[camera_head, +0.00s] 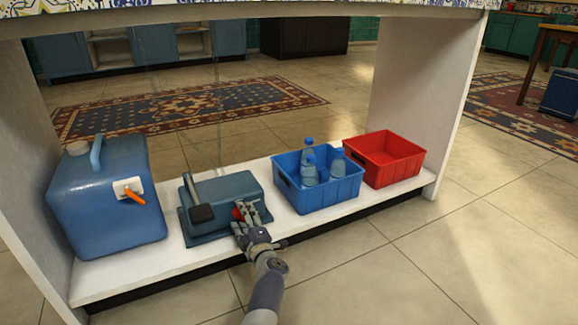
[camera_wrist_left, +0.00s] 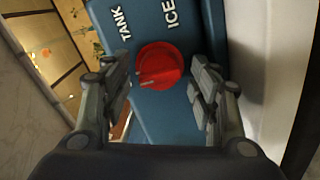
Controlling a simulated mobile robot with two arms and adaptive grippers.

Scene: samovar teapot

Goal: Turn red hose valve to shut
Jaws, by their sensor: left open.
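The red valve (camera_head: 238,213) is a round knob on the front of a blue-grey box (camera_head: 232,187) on the low white shelf. In the left wrist view the red valve (camera_wrist_left: 159,66) shows a raised ridge with a pale line, between the words "TANK" and "ICE". My left gripper (camera_head: 247,212) is open in front of the knob. In the wrist view its fingers stand on either side of the knob, with visible gaps. Whether a fingertip touches it cannot be told. The head view shows the knob partly hidden by the fingers. My right gripper is not in view.
A large blue tank (camera_head: 105,205) with an orange-levered tap (camera_head: 133,195) stands left on the shelf (camera_head: 130,280). To the right are a blue crate (camera_head: 322,197) with bottles and a red crate (camera_head: 385,158). The floor in front is clear.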

